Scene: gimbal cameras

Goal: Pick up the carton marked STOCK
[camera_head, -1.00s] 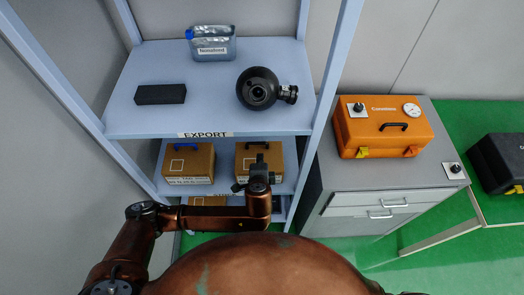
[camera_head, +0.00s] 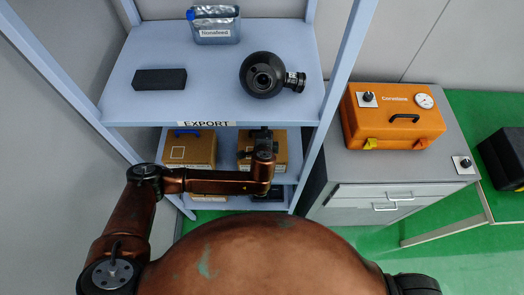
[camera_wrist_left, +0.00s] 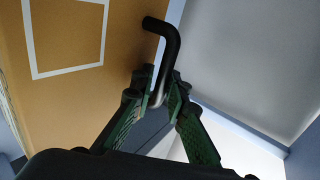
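Two brown cartons stand on the shelf below the EXPORT label: the left one (camera_head: 189,151) has a blue handle, the right one (camera_head: 275,146) is partly hidden by my left arm. I cannot read STOCK on either. My left gripper (camera_head: 264,140) is in front of the right carton, near its top. In the left wrist view, a dark bent handle (camera_wrist_left: 170,45) beside a brown carton face with a white square outline (camera_wrist_left: 62,38) runs down between my left fingertips (camera_wrist_left: 160,82). Whether they grip it is unclear. My right gripper is out of view.
The upper shelf (camera_head: 215,85) holds a black block (camera_head: 159,79), a dark round device (camera_head: 261,75) and a silver-blue container (camera_head: 214,25). Shelf posts (camera_head: 342,80) stand at both sides. An orange case (camera_head: 393,122) sits on the grey cabinet (camera_head: 350,172) at right.

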